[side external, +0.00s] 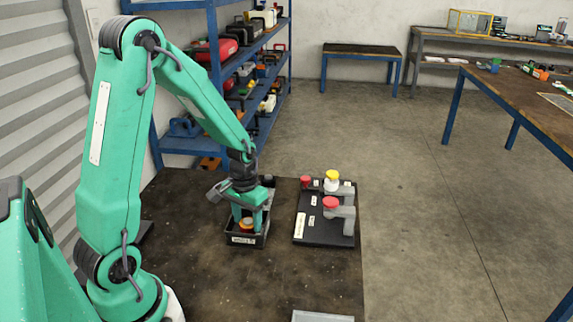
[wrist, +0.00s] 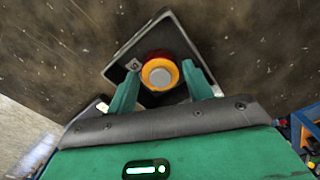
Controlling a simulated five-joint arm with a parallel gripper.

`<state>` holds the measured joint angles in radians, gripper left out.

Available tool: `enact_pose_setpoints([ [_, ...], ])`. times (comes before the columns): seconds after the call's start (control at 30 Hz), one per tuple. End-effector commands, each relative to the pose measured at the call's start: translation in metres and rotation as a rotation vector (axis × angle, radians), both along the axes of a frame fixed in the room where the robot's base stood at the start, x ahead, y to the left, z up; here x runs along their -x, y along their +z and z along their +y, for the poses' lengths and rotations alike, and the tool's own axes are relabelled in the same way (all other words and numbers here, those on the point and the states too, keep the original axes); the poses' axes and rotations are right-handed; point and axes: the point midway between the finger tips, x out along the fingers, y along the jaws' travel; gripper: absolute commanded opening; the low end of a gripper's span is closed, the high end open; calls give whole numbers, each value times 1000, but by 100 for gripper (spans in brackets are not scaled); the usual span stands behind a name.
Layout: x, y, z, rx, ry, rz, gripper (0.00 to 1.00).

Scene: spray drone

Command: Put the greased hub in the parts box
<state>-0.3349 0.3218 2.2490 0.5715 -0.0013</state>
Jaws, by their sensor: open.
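The parts box (side external: 242,240) is a small black open box with a white label, on the dark table in the side view. It also shows in the wrist view (wrist: 181,44). A round part with an orange-yellow rim and pale grey centre (wrist: 160,73), apparently the hub, sits inside the box. Its orange side shows low in the box in the side view (side external: 246,224). My gripper (side external: 249,218) reaches down over the box. In the wrist view my gripper (wrist: 161,80) is open, with one finger on each side of the part. I cannot tell whether the fingers touch it.
A black board (side external: 311,236) just right of the box carries red-topped and yellow-topped parts and grey brackets. A grey tray (side external: 322,316) lies at the table's front edge. The table (side external: 200,275) between is bare. Blue shelves (side external: 216,60) stand behind.

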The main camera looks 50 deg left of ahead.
Motion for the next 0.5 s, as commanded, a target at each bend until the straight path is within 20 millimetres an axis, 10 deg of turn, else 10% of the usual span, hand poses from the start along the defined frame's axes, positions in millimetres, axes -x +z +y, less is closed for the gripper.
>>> enact_pose_setpoints([
  [0.5, -1, 62, 0, -2, 0, -7, 51],
])
